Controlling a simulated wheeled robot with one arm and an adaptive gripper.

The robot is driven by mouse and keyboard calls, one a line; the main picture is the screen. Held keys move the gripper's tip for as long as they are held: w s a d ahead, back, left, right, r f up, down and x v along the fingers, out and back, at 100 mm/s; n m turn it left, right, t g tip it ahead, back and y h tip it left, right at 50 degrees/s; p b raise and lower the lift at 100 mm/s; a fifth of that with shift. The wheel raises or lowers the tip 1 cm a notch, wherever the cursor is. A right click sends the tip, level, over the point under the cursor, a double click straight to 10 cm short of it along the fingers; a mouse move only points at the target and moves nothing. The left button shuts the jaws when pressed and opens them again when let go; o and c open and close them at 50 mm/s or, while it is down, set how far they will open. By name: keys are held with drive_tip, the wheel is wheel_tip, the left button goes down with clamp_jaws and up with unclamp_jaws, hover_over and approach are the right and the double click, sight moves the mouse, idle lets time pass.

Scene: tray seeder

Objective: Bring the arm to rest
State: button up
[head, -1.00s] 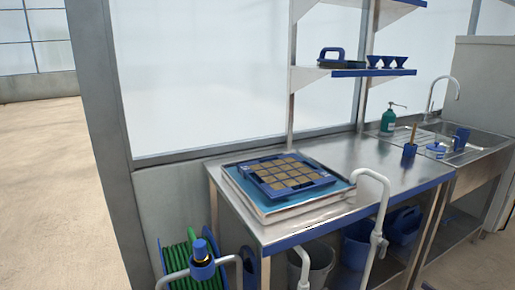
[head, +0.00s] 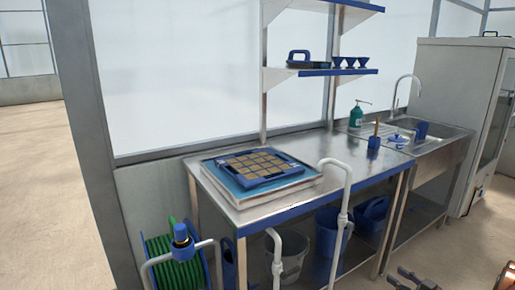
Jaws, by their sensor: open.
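What looks like my gripper (head: 414,279) shows at the bottom edge of the head view, right of centre. Only its dark metal tips are in the picture, and the rest is cut off below. The tips look apart, with nothing seen between them. They are in front of the steel bench in the picture, clear of its top. A copper-coloured part, probably of my arm, shows at the bottom right corner.
A steel bench (head: 320,172) carries a blue seed tray (head: 284,179) with brown cells. Pale bent pipes (head: 346,190) and a green hose reel (head: 172,250) stand in front. A sink (head: 440,137) and a pale cabinet (head: 462,80) are right. Open floor lies left.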

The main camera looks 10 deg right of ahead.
drive_tip(key=w+d+r+m+g+h, duration=0.1)
drive_tip(key=w+d+r+g+h, duration=0.1)
drive_tip(key=w+r+g+h, duration=0.4)
drive_tip(key=s+a+r+m+g+h, duration=0.3)
drive_tip(key=a+r, duration=0.4)
drive_tip(key=a, duration=0.2)
drive_tip(key=s+a+r+n+g+y, duration=0.1)
drive_tip(key=s+a+g+y, duration=0.3)
drive_tip(key=s+a, duration=1.35)
drive_tip(key=s+a+r+g+y, duration=0.2)
drive_tip(key=s+a+g, duration=0.4)
drive_tip(key=s+a, duration=1.15)
wheel_tip(320, 180, up, 17)
drive_tip(key=w+a+t+p, duration=0.1)
drive_tip(key=w+p, duration=0.2)
drive_tip(key=p, duration=1.2)
drive_tip(key=shift+p, duration=0.4)
